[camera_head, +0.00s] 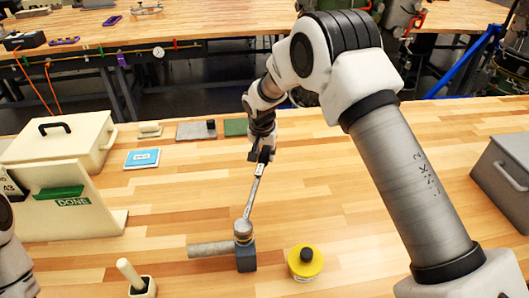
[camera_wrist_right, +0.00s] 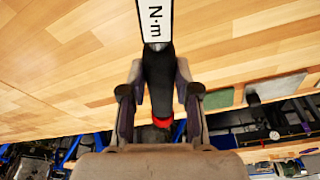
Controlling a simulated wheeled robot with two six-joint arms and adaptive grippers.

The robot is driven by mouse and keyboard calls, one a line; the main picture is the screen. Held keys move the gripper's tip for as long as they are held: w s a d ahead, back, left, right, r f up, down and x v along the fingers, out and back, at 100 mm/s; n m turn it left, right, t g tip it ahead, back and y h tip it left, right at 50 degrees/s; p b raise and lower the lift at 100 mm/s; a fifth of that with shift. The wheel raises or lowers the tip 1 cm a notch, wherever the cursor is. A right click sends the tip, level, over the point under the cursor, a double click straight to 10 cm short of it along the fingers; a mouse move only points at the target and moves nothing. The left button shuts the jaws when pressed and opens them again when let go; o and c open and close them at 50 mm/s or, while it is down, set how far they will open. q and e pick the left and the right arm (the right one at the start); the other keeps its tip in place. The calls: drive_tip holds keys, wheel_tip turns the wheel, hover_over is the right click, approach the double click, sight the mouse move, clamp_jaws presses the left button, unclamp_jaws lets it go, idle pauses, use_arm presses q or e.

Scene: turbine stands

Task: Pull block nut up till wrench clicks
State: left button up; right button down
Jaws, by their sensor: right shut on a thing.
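My right gripper (camera_head: 262,152) is shut on the handle of a torque wrench (camera_head: 254,196). In the right wrist view the wrench's black grip with a red ring runs between the fingers (camera_wrist_right: 158,100), and its white label (camera_wrist_right: 155,20) reads "N·m". The wrench slants down to a block (camera_head: 246,258) on the table. Its head sits on a brass-coloured top part (camera_head: 243,232); the nut itself is hidden under it. A grey cylinder (camera_head: 212,249) sticks out to the left of the block. My left gripper is not in view.
A yellow round container with a black knob (camera_head: 305,262) stands right of the block. A small holder with a pale peg (camera_head: 140,280) is at front left. A cream box (camera_head: 60,140), a "DONE" stand (camera_head: 105,215) and a blue card (camera_head: 142,159) are left. A grey box (camera_head: 500,180) is at right.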

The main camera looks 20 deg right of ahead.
drive_tip(key=shift+s, duration=0.2)
drive_tip(key=shift+w+r+p, duration=0.25)
drive_tip(key=shift+r+p, duration=0.15)
drive_tip(key=shift+p, duration=0.05)
drive_tip(key=shift+p+v, duration=0.35)
drive_tip(key=shift+v, duration=0.6)
drive_tip(key=shift+d+r+p, duration=0.1)
drive_tip(key=shift+r+p, duration=0.6)
drive_tip(key=shift+r, duration=0.2)
drive_tip(key=shift+r+p, duration=0.4)
drive_tip(key=shift+r, duration=0.4)
